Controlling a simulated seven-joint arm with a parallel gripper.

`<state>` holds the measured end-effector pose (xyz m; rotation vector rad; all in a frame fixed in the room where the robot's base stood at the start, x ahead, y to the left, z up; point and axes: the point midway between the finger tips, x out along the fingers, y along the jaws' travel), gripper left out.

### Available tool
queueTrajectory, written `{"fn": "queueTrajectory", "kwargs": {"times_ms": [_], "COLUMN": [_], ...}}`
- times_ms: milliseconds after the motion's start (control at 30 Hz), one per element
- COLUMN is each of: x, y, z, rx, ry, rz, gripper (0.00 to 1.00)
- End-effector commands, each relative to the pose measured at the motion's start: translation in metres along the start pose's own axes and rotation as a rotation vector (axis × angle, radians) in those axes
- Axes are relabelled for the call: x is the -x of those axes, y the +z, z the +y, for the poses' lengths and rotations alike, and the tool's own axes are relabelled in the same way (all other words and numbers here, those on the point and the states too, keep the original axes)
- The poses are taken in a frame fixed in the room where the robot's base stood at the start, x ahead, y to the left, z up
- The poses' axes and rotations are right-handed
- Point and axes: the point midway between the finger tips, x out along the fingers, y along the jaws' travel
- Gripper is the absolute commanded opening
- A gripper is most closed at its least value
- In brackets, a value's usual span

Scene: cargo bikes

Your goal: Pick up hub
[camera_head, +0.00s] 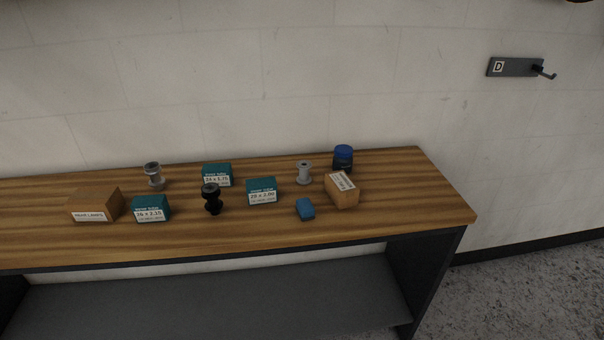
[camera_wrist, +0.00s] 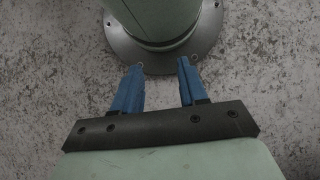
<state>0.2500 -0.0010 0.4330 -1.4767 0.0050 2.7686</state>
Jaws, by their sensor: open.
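Several spool-shaped parts that look like hubs stand upright on the wooden bench (camera_head: 300,236). A grey metal hub (camera_head: 155,176) is at the back left. A black hub (camera_head: 211,198) stands nearer the middle. A smaller silver hub (camera_head: 304,172) stands at the back right. My gripper (camera_wrist: 162,84) shows only in the wrist view, with its two blue fingers apart and nothing between them. It points down over the grey floor and my own base, away from the bench. No hub shows in the wrist view.
Teal inner-tube boxes (camera_head: 150,208), (camera_head: 217,175) and (camera_head: 262,191) stand among the hubs. A cardboard box (camera_head: 96,205) is at left, another (camera_head: 342,190) at right. A wall hook (camera_head: 515,68) is marked D.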

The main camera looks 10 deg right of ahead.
Motion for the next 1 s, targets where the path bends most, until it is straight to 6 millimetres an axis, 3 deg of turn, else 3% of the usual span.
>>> {"fn": "queueTrajectory", "kwargs": {"times_ms": [233, 667, 867, 1000], "x": [0.0, 0.0, 0.0, 0.005], "y": [0.0, 0.0, 0.0, -0.012], "z": [0.0, 0.0, 0.0, -0.007], "rx": [0.0, 0.0, 0.0, 0.014], "ry": [0.0, 0.0, 0.0, -0.006], "rz": [0.0, 0.0, 0.0, 0.023], "gripper": [0.43, 0.84, 0.84, 0.84]}}
